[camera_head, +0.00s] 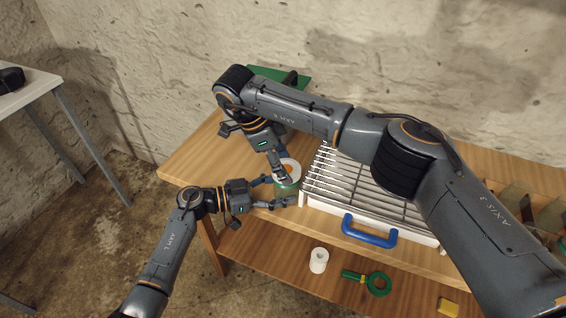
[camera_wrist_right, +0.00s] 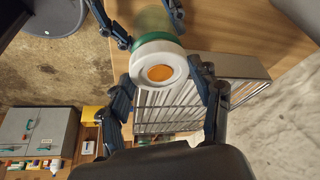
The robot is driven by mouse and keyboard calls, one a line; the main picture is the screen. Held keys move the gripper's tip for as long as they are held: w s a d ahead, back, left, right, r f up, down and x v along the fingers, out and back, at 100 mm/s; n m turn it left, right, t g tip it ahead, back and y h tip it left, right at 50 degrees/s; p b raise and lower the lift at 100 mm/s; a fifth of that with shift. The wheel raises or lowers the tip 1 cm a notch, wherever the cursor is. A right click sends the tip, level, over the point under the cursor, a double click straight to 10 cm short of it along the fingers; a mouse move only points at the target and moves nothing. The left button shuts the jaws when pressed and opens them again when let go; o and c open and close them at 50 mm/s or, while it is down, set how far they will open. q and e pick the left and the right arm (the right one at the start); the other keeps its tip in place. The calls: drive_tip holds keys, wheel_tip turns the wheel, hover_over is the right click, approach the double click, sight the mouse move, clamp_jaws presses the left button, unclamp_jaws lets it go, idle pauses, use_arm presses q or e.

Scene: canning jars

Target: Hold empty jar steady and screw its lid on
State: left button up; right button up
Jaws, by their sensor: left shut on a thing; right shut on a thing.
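The empty jar (camera_head: 287,187) stands upright near the front left edge of the wooden table, partly hidden by my grippers. In the right wrist view the jar's pale glass (camera_wrist_right: 155,20) shows behind a green band. The white lid with an orange centre (camera_head: 291,164) is over the jar's mouth; it faces the right wrist camera (camera_wrist_right: 158,72). My left gripper (camera_head: 281,190) comes in low from the left and is shut on the jar's body. My right gripper (camera_head: 285,174) reaches down from above and is shut on the lid. I cannot tell how tightly the lid sits.
A wire rack on a white tray with a blue handle (camera_head: 370,232) stands close right of the jar. A white roll (camera_head: 319,260), a green ring-shaped tool (camera_head: 378,284) and a yellow block (camera_head: 447,307) lie on the lower shelf. A green item (camera_head: 290,74) is behind my right arm.

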drive_tip(key=m+g, duration=0.1)
drive_tip(key=m, duration=0.1)
drive_tip(key=shift+d+m, duration=0.1)
drive_tip(key=shift+m, duration=0.2)
drive_tip(key=o, duration=1.4)
drive_tip(key=v, duration=1.2)
use_arm(q)
drive_tip(key=o, duration=1.1)
drive_tip(key=shift+o, duration=0.2)
